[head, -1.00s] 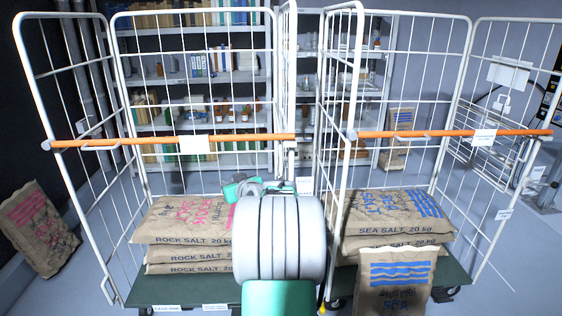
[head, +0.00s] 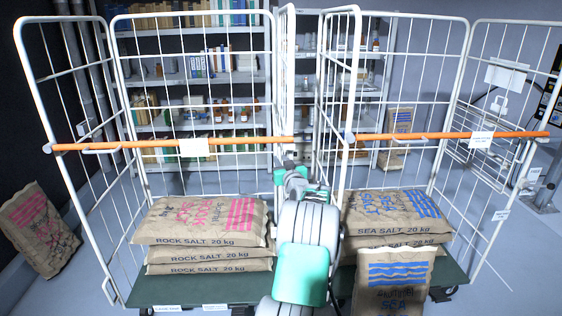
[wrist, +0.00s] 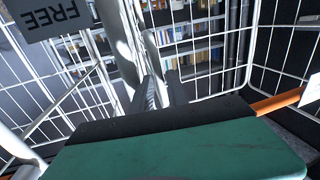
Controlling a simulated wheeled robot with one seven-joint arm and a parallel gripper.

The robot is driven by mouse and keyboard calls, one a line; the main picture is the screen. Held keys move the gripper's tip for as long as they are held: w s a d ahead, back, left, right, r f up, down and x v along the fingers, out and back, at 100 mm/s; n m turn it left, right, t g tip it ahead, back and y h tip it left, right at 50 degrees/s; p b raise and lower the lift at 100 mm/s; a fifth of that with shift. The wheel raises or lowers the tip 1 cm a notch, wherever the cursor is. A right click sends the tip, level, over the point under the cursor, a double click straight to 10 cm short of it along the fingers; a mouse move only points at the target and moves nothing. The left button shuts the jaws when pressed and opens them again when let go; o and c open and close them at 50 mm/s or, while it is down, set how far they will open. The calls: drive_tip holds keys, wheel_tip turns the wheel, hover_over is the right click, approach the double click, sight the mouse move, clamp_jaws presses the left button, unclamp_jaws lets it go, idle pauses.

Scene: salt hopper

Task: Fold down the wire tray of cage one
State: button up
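Two white wire cages stand side by side: the left cage (head: 118,75) with rock salt sacks, the right cage (head: 468,45) with sea salt sacks. I cannot read which is cage one. A wire tray (head: 478,148) shows on the right side panel of the right cage; no tray is clear in the left cage. My gripper (head: 290,155) is near the posts where the cages meet, its fingers small and partly hidden. In the wrist view my gripper (wrist: 160,88) has its dark fingers apart, close to white tubes; contact is unclear.
An orange bar (head: 120,143) crosses the front of the left cage and another orange bar (head: 400,135) the right. A sea salt sack (head: 395,280) stands before the right cage. Another sack (head: 38,230) leans at far left. A "FREE" sign (wrist: 52,15) hangs close in the wrist view.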

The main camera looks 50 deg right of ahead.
drive_tip(key=shift+c, duration=0.2)
clamp_jaws()
idle(1.1)
